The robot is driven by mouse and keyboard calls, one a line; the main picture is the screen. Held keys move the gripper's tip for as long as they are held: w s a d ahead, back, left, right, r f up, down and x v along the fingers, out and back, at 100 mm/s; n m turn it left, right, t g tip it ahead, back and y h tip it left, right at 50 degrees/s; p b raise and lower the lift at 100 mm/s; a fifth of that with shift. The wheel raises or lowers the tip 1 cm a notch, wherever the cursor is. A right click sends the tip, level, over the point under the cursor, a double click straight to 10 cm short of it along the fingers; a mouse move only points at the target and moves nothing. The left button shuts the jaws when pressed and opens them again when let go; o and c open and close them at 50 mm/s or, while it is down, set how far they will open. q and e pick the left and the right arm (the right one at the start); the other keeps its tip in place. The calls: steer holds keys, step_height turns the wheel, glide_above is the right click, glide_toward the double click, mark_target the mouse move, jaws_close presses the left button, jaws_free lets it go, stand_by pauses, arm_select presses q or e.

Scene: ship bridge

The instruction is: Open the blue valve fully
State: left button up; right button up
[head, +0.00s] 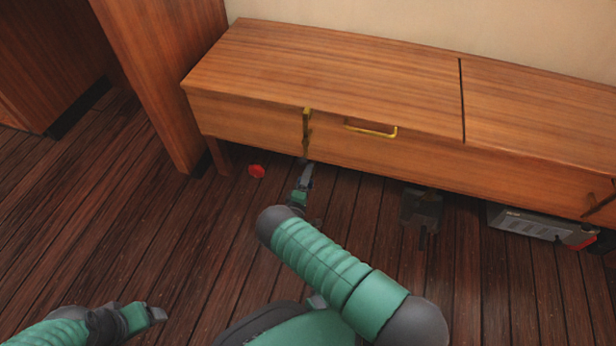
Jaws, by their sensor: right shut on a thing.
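I cannot make out the blue valve in the head view. My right gripper (305,173) reaches down to the front lower edge of the wooden cabinet (330,80). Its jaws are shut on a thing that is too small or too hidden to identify. A small red round thing (256,171), perhaps a valve wheel, is left of the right gripper, low by the cabinet's underside and apart from the gripper. My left gripper (156,315) is low at the left, above the floor and away from the cabinet. Its jaw opening cannot be told.
The cabinet front has a brass handle (372,130) and a brass latch (306,125). Under it are a dark box-like object (421,210) and a grey metal case (530,223) with a red end. A wooden pillar (165,75) stands at the left. The left floor is clear.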

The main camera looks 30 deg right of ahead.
steer(key=shift+a+f+n, duration=0.2)
steer(key=shift+n, duration=0.3)
steer(key=o, duration=1.2)
steer(key=shift+o, duration=0.6)
steer(key=shift+d, duration=0.1)
steer(key=shift+r, duration=0.1)
